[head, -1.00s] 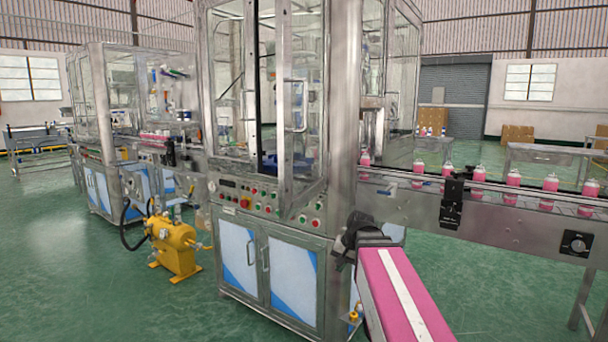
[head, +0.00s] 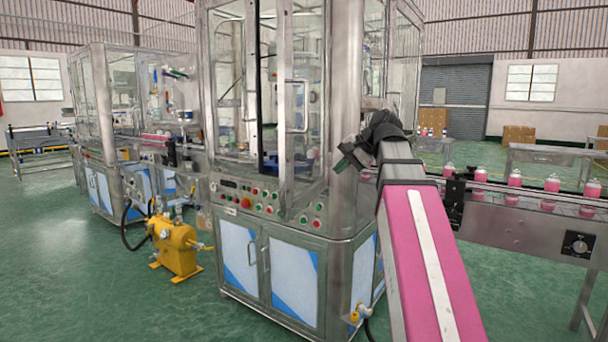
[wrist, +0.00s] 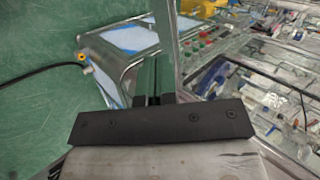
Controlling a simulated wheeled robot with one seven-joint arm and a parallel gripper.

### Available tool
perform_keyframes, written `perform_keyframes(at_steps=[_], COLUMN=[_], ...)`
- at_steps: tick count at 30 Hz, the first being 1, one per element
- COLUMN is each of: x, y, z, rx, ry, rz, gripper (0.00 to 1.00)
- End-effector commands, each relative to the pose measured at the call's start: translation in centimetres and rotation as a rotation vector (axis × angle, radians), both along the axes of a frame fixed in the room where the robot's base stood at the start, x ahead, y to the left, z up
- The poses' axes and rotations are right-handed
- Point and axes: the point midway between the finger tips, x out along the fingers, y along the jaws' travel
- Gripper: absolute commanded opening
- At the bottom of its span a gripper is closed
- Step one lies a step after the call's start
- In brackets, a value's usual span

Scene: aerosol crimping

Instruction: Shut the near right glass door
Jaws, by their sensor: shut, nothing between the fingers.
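The near right glass door (head: 304,60) is a tall clear panel in a metal frame on the front of the crimping cabinet, with a pull handle (head: 297,106). It stands ajar, its handle-side edge swung out towards the front over the button panel. A dark gap shows to its left. My gripper (head: 342,163) is shut and empty, beside the cabinet's right front corner post, to the right of the door's lower part. I cannot tell whether it touches anything. In the wrist view the shut fingers (wrist: 152,80) point towards a metal upright, with the control buttons beyond.
The control panel (head: 262,199) with coloured buttons lies below the doors. The conveyor (head: 508,205) with pink cans runs off to the right behind my arm. A yellow pump (head: 174,247) with a black hose stands on the floor at left. The green floor in front is clear.

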Motion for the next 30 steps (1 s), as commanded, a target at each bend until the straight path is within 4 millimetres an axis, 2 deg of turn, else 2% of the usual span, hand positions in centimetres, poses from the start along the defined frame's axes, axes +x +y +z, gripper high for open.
perform_keyframes(at_steps=[1, 3, 7, 10, 17, 28, 30], x=[-0.4, -1.0, -1.6, -1.6, -0.8, 1.4, 2.0], y=[0.0, 0.1, 0.2, 0.5, 2.4, 6.9, 7.8], z=[1.4, 2.8, 4.1, 4.2, 2.2, -2.5, -2.5], rx=[0.011, 0.025, 0.039, 0.043, 0.043, 0.043, 0.041], ry=[-0.006, -0.01, -0.012, -0.012, -0.01, -0.011, -0.011], rz=[0.001, 0.005, 0.009, 0.011, 0.013, 0.012, 0.012], gripper=[0.0, 0.0, 0.0, 0.0, 0.0, 0.0, 0.0])
